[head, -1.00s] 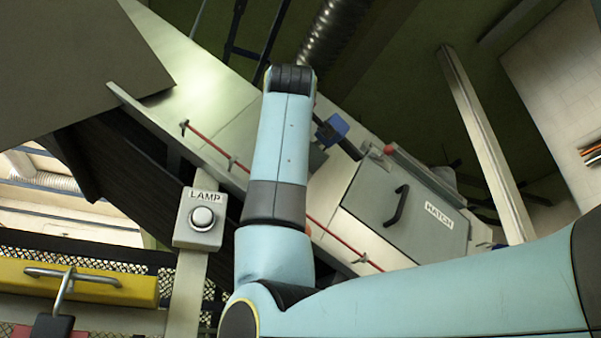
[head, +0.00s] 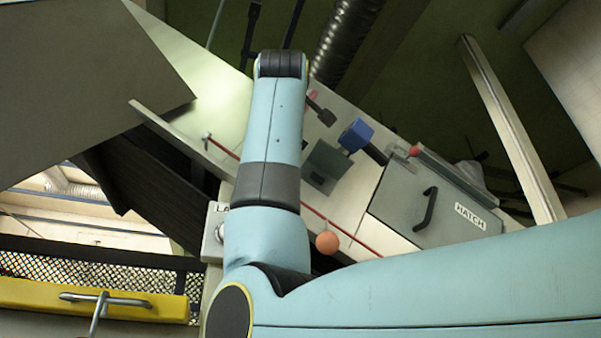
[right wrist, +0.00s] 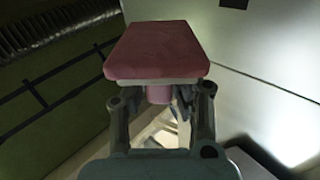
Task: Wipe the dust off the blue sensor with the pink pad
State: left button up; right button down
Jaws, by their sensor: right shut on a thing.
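The blue sensor (head: 356,135) sits on a dark stalk beside the pale machine's hatch box in the head view. Dust on it is too small to make out. My right gripper (right wrist: 160,100) is shut on the pink pad's stem in the right wrist view. The pink pad (right wrist: 157,50) is held out beyond the fingers, with a pale layer under its pink face. In the head view my right arm hides the gripper. A small pink patch shows beside the arm, left of the sensor and apart from it; I cannot tell if it is the pad. My left gripper is not in view.
The hatch box (head: 425,200) with a black handle stands right of the sensor. A dark square block (head: 327,163) and a red rail lie near my arm. An orange ball (head: 327,243) is below. A yellow bar (head: 150,302) crosses the lower left.

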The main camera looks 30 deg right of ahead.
dwell(0.6)
jog(key=shift+s+d+f+b, duration=0.1)
jog(key=shift+d+f+b, duration=0.1)
jog(key=shift+d+b, duration=0.1)
jog(key=s+d+f+t+y+b, duration=0.1)
jog(key=d+f+b, duration=0.2)
jog(key=d, duration=0.2)
jog(key=shift+s, duration=0.2)
jog(key=shift+d+f+b, duration=0.35)
jog(key=shift+d+b, duration=0.05)
jog(key=shift+d, duration=0.15)
jog(key=shift+d+f+b, duration=0.3)
jog(key=shift+d+b, duration=0.05)
jog(key=shift+d, duration=0.15)
dwell(0.4)
